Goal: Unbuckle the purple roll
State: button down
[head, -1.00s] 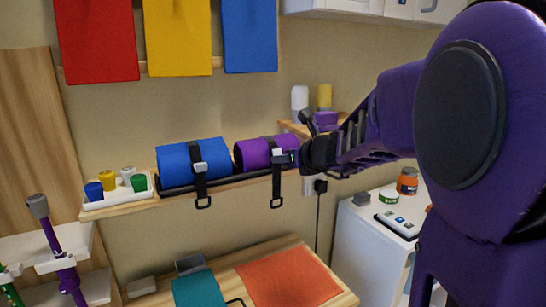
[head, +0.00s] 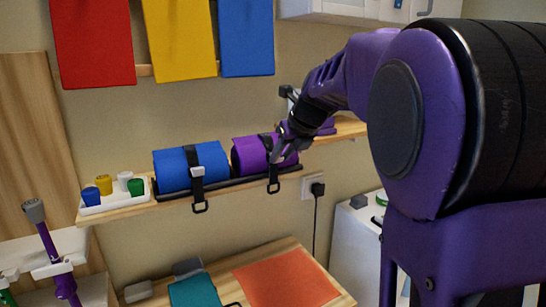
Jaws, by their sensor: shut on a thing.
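The purple roll (head: 247,156) lies on the wall shelf, to the right of the blue roll (head: 174,170). A black strap (head: 273,174) runs around it, and its loose end with a black ring hangs over the shelf's front. My gripper (head: 278,153) reaches in from the right at the front of the purple roll. It is shut on the buckle of the strap, and its fingers hide most of that buckle. The right end of the roll is partly covered by my gripper.
The blue roll has its own strap with a pale buckle (head: 197,171). A white tray (head: 116,201) with several small coloured pots stands at the shelf's left end. Coloured cloths hang above. A bench with an orange mat (head: 287,279) is below.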

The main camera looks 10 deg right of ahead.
jog(key=shift+w+a+r+g+h, duration=0.1)
jog(key=shift+w+r+g+h, duration=0.15)
jog(key=shift+g, duration=0.7)
jog(key=shift+w+r+g+h, duration=0.1)
jog(key=shift+r+g+h, duration=0.25)
jog(key=shift+g, duration=0.55)
jog(key=shift+w+a+r+g+h, duration=0.1)
jog(key=shift+w+r+g+h, duration=0.15)
jog(key=shift+g, duration=0.7)
jog(key=c, duration=0.6)
grip_release()
jog(key=shift+r, duration=0.1)
notch_tip(320, 180, up, 7)
jog(key=s, duration=0.1)
jog(key=shift+d+r, duration=0.2)
jog(key=shift+s, duration=0.1)
